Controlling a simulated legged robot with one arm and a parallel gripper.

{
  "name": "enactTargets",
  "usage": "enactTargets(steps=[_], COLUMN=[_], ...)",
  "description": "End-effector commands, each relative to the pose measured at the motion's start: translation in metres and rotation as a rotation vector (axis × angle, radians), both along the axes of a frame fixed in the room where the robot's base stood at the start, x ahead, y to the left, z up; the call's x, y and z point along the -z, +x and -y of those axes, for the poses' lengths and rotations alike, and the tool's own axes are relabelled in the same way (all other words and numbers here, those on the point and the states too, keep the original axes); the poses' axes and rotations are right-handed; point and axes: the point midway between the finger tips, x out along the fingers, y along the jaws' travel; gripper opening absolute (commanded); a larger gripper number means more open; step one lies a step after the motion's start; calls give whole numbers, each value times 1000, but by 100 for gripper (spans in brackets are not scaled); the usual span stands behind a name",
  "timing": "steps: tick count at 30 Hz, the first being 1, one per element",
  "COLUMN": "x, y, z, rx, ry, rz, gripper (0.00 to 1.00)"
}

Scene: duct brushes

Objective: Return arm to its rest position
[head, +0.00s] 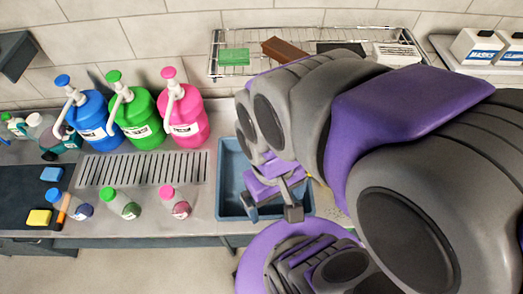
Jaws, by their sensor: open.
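My grey and purple arm fills the right half of the head view. It reaches forward over the counter and hides part of it. My gripper (272,211) hangs over the blue-grey bin (229,170). Its two dark fingers are apart, and I see nothing between them. The arm hides the bin's right part. I cannot tell how high the fingertips are above the bin's bottom.
Blue (90,120), green (138,118) and pink (182,118) pump jugs stand behind a slotted drain (145,170). Small bottles (123,205) stand in front. A wire rack (228,68) runs along the wall. A dark mat (20,195) with sponges lies left.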

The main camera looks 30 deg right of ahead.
Motion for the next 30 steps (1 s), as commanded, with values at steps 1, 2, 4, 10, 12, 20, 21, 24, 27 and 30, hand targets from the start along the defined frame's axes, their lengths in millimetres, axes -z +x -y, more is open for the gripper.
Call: enactTargets(steps=[1,2,4,10,12,20,21,24,27,30], x=[2,3,7,33,46,92,99,117,134,152], y=[0,0,0,0,0,0,0,0,0,0], z=[-1,-1,-1,-1,-1,-1,-1,-1,-1,-1], rx=[0,0,0,1,1,1,1,1,1,1], ry=[0,0,0,0,0,0,0,0,1,0], rz=[0,0,0,0,0,0,0,0,0,0], gripper=[100,100,100,100,100,100,100,100,100,100])
